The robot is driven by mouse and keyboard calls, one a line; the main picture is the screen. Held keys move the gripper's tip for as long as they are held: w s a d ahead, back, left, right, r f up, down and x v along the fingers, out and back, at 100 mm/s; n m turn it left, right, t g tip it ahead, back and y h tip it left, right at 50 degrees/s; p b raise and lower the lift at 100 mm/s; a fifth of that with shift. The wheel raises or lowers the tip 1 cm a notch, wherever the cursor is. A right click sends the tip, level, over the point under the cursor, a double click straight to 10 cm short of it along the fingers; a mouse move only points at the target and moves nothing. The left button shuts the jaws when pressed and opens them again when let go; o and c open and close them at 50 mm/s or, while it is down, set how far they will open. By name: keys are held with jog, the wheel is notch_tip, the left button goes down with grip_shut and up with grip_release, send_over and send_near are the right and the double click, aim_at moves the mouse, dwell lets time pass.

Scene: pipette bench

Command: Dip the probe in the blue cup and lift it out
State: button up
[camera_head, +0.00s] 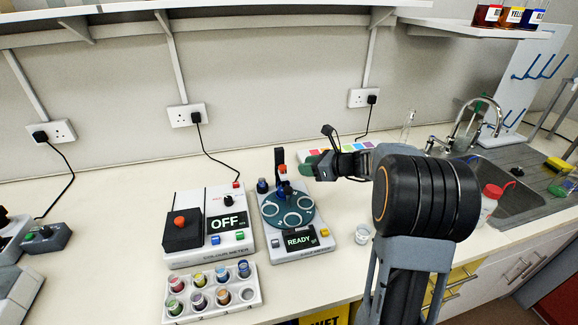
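A blue-rimmed cup (262,186) sits at the back left of the dark green turntable on the machine marked READY (300,240). Beside it, near the dark upright post (279,158), is a small piece with a red top and white band (283,170); I cannot tell whether it is the probe. Another dark blue piece (284,188) is just below it. My gripper (307,163) reaches in from the right, pointing left, with its green fingertips just right of the post. Its finger gap is too small to make out, and whether it touches or holds anything is unclear.
A white rack (254,301) with several coloured cups, blue among them, stands at the front. The colour meter marked OFF (188,257) is left of the turntable machine. A small clear cup (362,234) stands to its right. A sink (508,205) is at far right.

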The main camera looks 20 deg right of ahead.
aim_at(283, 166)
jog(key=x, duration=0.8)
jog(key=shift+w+a+f+p, duration=0.15)
jog(key=shift+w+a+p, duration=0.1)
jog(key=shift+p, duration=0.15)
jog(key=shift+c, duration=0.3)
grip_shut()
